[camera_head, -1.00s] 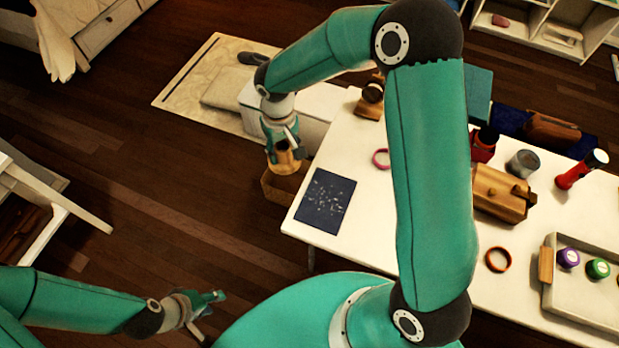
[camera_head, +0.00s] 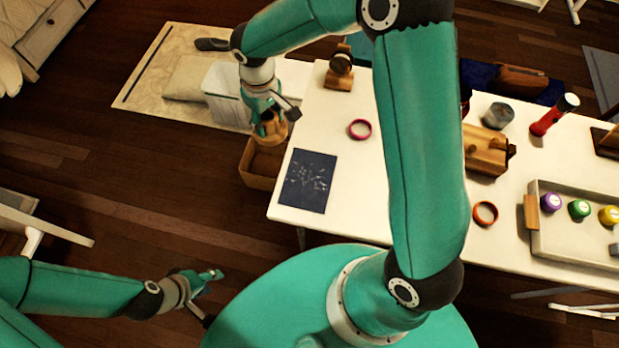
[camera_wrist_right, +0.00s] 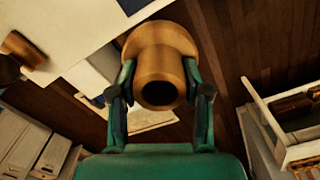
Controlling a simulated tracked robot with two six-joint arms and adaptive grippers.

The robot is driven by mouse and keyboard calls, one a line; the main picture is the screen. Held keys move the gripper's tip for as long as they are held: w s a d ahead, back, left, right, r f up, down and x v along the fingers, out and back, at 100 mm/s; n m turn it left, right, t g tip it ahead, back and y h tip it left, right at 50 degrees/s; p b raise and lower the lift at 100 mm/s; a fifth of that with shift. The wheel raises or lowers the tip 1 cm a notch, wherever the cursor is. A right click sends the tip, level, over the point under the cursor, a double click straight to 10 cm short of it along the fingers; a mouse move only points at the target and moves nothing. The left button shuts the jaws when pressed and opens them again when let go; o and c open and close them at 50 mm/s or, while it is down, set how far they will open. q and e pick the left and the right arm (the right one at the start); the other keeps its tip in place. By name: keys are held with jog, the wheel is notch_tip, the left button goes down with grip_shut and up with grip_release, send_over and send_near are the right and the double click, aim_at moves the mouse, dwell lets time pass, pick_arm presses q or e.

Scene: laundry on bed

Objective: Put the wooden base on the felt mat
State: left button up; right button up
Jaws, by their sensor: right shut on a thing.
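The wooden base (camera_head: 268,133) is a round, stepped, light-brown piece with a hole. My right gripper (camera_head: 266,112) is shut on it and holds it above an open brown box beside the table's left end. The right wrist view shows the base (camera_wrist_right: 160,62) between both fingers (camera_wrist_right: 160,100), its dark hole facing the camera. A flat dark blue mat (camera_head: 308,181) with pale speckles lies on the table's left end, to the right of the held base; it looks like the felt mat. My left gripper (camera_head: 205,292) is open and empty, low at the left, away from the table.
The open brown box (camera_head: 258,183) is below the held base. A pink ring (camera_head: 360,129), a wooden piece with a dark round top (camera_head: 340,72), an orange ring (camera_head: 485,213), a wooden block (camera_head: 487,151) and a tray (camera_head: 575,245) stand on the white table. My right arm hides its middle.

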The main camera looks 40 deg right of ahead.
aim_at(308, 179)
jog(key=s+n+b, duration=0.1)
jog(key=n+b, duration=0.1)
jog(key=n, duration=0.2)
jog(key=s+d+r+n+b, duration=0.1)
jog(key=n+b, duration=0.2)
jog(key=s+d+r+n+b, duration=0.1)
jog(key=n+b, duration=0.1)
jog(key=n, duration=0.2)
jog(key=shift+r+n, duration=0.2)
jog(key=shift+n, duration=0.1)
jog(key=s+d+r+n+b, duration=0.2)
jog(key=s+n+b, duration=0.55)
jog(key=n, duration=0.75)
notch_tip(308, 179, down, 19)
jog(key=b, duration=0.4)
jog(key=shift+w, duration=0.1)
jog(key=o, duration=1.2)
